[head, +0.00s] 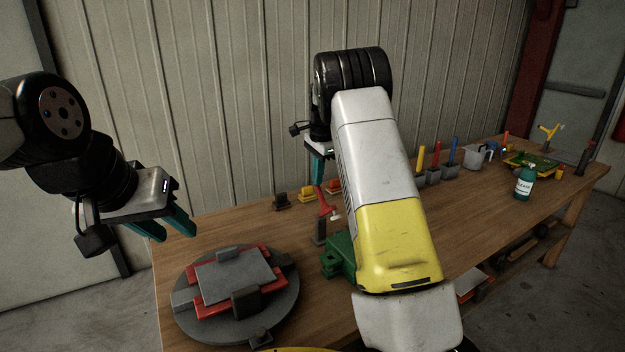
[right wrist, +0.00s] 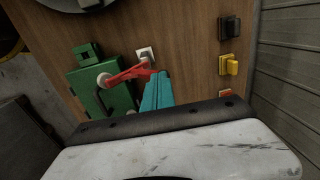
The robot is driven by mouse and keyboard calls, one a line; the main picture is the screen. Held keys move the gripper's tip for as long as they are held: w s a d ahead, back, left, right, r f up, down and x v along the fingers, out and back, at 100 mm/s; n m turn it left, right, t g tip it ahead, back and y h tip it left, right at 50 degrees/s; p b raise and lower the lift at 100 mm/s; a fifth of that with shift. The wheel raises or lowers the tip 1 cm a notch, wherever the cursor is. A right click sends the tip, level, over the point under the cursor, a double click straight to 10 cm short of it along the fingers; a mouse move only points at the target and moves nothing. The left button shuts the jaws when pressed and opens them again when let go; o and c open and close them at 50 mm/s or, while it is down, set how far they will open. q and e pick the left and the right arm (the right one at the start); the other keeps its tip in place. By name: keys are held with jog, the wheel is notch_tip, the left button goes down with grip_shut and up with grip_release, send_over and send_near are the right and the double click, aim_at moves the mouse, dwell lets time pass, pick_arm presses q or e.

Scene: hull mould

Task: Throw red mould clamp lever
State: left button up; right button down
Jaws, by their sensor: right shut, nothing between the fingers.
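The red clamp lever (head: 324,201) stands at the near side of my right gripper in the head view, beside a green mould block (head: 341,258). In the right wrist view the red lever (right wrist: 126,74) runs from a pale round end over the green block (right wrist: 118,99) to the teal fingertips. My right gripper (head: 318,168) is shut with nothing between its fingers; its fingertips (right wrist: 157,76) are close to the lever's end, and I cannot tell whether they touch. My left gripper (head: 167,226) is open and empty, above the table's left end. My right forearm hides part of the green block.
A round grey turntable (head: 283,309) with a red and grey mould sits at the front left. Black and yellow blocks (head: 307,194) lie along the back edge. Coloured-handled tools in bins, a jug and a teal bottle (head: 524,182) stand to the right. A corrugated wall is behind the table.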

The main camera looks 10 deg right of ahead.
jog(key=w+a+f, duration=0.2)
jog(key=w+f, duration=0.1)
jog(key=w, duration=0.3)
jog(key=shift+w+a+f, duration=0.2)
jog(key=shift+w, duration=0.1)
jog(key=shift+r, duration=0.1)
dwell(0.5)
notch_tip(320, 180, up, 8)
jog(key=shift+s+d+f, duration=0.15)
jog(key=shift+s+f, duration=0.05)
jog(key=shift+s, duration=0.2)
